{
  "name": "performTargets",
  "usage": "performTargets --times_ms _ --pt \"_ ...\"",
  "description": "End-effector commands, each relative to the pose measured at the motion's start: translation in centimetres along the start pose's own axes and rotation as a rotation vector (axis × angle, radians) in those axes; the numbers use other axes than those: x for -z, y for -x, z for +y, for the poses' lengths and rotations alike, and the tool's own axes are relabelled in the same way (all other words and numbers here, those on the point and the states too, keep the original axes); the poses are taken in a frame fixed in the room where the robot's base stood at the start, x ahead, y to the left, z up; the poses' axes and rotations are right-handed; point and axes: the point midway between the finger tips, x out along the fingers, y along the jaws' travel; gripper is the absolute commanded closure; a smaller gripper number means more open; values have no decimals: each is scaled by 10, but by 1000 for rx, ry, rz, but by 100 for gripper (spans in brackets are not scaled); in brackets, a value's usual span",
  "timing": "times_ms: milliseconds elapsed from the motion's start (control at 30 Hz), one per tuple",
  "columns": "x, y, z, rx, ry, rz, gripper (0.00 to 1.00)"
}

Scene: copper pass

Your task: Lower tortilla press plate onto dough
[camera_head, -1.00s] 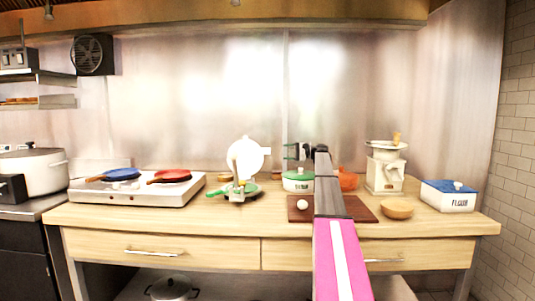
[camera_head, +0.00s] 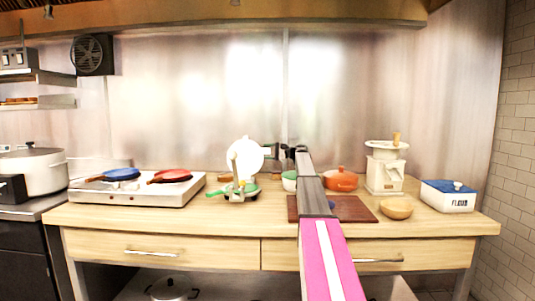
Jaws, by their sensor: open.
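The tortilla press (camera_head: 240,170) stands on the wooden counter, left of centre. Its round white upper plate (camera_head: 245,155) is raised, tilted back nearly upright. A green-handled lower part (camera_head: 218,192) lies flat at its base. A dough ball is not clearly visible on the press now; it is too small to tell. My gripper (camera_head: 276,152) is open and empty, just right of the raised plate and at about its height. I cannot tell whether it touches the plate.
A white stove with blue (camera_head: 122,174) and red (camera_head: 170,176) pans stands left. Right of my arm are an orange pot (camera_head: 341,179), brown board (camera_head: 352,208), wooden bowl (camera_head: 396,208), grinder (camera_head: 384,172) and flour box (camera_head: 448,196). A green-lidded pot (camera_head: 289,181) is partly hidden.

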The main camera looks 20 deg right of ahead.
Motion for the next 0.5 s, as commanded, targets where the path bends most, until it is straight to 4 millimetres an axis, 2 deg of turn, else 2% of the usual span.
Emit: performTargets --times_ms 167,200,367,400,500 --pt "0 0 0 0 0 0 40" --pt "0 0 0 0 0 0 43" --pt "0 0 0 0 0 0 95" --pt "0 0 0 0 0 0 100" --pt "0 0 0 0 1 0 100"
